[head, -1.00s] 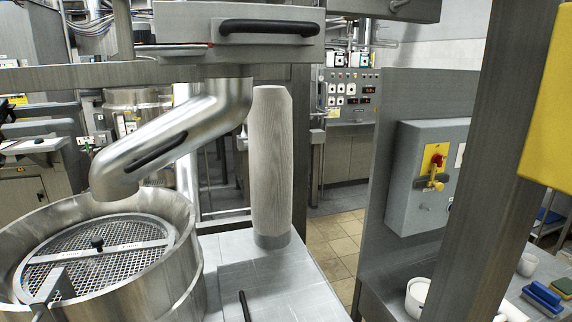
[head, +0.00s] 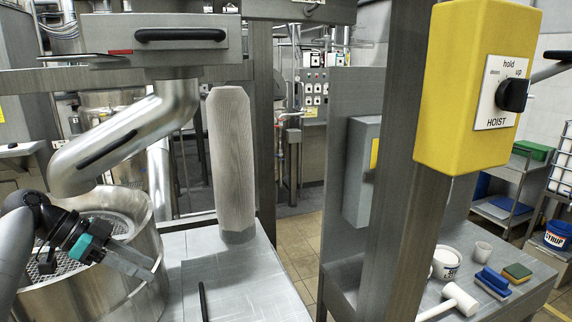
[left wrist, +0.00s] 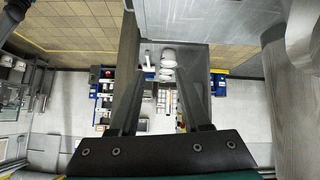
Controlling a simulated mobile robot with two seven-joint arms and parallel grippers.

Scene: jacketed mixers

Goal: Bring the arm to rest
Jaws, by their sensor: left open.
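My left arm comes in at the lower left of the head view. Its gripper (head: 145,266) is over the near side of the round steel vessel (head: 150,215), pointing right. In the left wrist view the two dark fingers of the gripper (left wrist: 158,75) stand apart with nothing held between them. The gripper hides part of the vessel's mesh grid. I do not see my right gripper.
A steel pipe (head: 125,135) slants down above the vessel. A pale ribbed sleeve (head: 232,160) stands on the grey worktop (head: 240,275). A yellow hoist box (head: 450,90) hangs on a post at right. A mallet (head: 455,300), tubs and brushes lie on the right bench.

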